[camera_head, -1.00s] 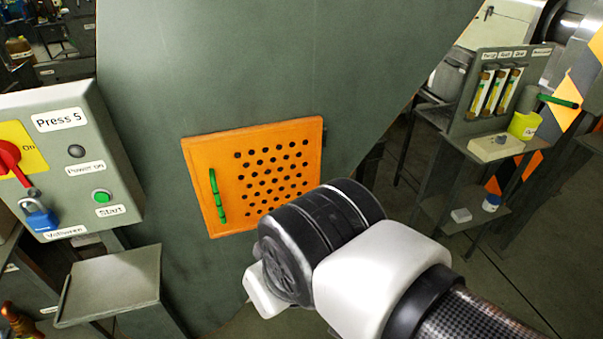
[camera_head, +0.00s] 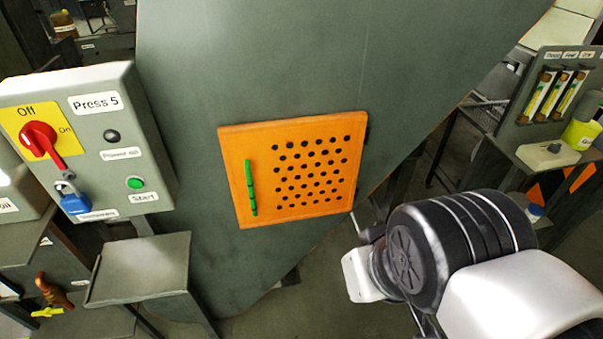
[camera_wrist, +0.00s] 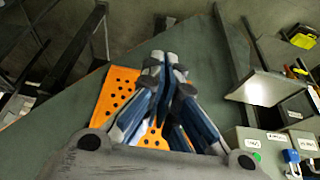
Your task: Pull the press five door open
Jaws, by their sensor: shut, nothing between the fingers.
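The press five door (camera_head: 330,207) is an orange panel with rows of black holes, shut flush in the green-grey press body (camera_head: 300,60). A green upright handle (camera_head: 251,187) sits near its left edge. My arm is at the lower right in the head view, apart from the door, and hides its own fingers there. In the wrist view, my gripper (camera_wrist: 168,62) has its fingertips together and empty. The orange door (camera_wrist: 110,98) shows behind the fingers, which cover much of it. The handle cannot be made out in the wrist view.
A control box labelled Press 5 (camera_head: 98,100) stands left of the door, with a red switch (camera_head: 40,140), a blue padlock (camera_head: 74,201) and a green start button (camera_head: 135,183). A grey shelf (camera_head: 140,268) juts out below it. A rack stand (camera_head: 545,110) is at the right.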

